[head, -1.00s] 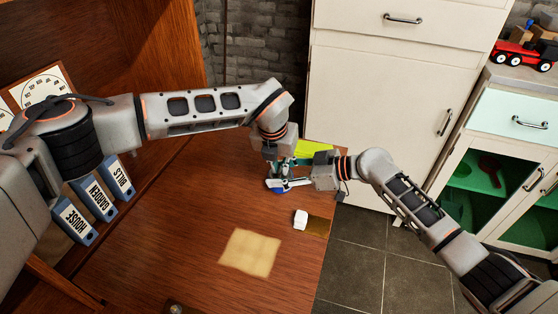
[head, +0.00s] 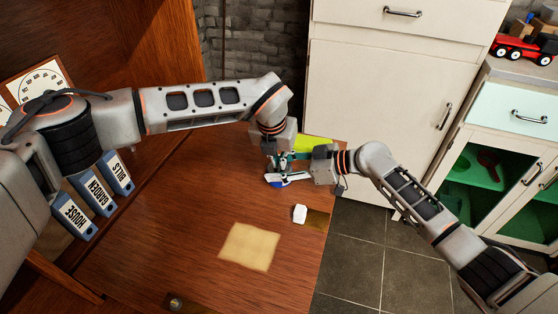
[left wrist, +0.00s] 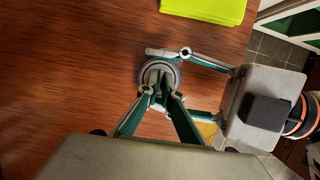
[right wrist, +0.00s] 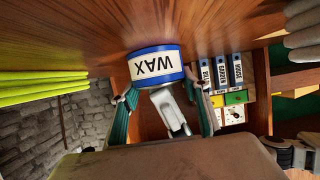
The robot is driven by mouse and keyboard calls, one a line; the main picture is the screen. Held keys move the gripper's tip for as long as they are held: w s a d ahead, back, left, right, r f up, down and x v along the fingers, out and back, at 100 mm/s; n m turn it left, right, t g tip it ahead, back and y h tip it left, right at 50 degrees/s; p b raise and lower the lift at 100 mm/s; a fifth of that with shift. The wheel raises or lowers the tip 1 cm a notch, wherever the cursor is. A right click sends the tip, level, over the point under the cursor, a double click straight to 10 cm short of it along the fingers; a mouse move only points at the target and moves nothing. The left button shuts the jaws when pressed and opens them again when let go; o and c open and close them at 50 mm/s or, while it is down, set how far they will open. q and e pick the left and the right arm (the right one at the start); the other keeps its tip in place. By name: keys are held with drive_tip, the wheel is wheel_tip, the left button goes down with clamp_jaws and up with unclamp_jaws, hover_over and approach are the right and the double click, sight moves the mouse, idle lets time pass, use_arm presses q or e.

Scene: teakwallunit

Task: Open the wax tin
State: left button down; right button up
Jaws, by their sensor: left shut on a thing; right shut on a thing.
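The wax tin is a short round tin with a white band marked WAX and blue edges (right wrist: 155,65). It stands on the desk, partly hidden in the head view. My right gripper (right wrist: 160,95) is shut around its side, with one finger on each side, as the left wrist view also shows. My left gripper (left wrist: 160,92) comes down from above. Its fingertips are closed together over the middle of the tin's round top (left wrist: 149,72). Exactly what they grip on the lid is hidden. I see no gap between lid and tin.
Yellow-green folders (head: 313,144) lie behind the grippers. Labelled binders (head: 93,195) stand at the left. The desk's right edge is close. The front-left desktop is clear.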

use_arm(q)
drive_tip(key=shift+r, duration=0.25)
use_arm(e)
drive_tip(key=shift+d+f, duration=0.1)
drive_tip(key=shift+d, duration=0.05)
use_arm(q)
drive_tip(key=shift+r, duration=1)
use_arm(e)
drive_tip(key=shift+d+f, duration=0.1)
drive_tip(key=shift+f, duration=0.15)
use_arm(q)
drive_tip(key=shift+r, duration=1.85)
use_arm(e)
drive_tip(key=shift+s+r, duration=0.1)
drive_tip(key=o, duration=1.6)
drive_tip(key=shift+a, duration=0.2)
drive_tip(key=shift+o, duration=0.4)
drive_tip(key=shift+r, duration=0.1)
drive_tip(key=shift+r, duration=0.1)
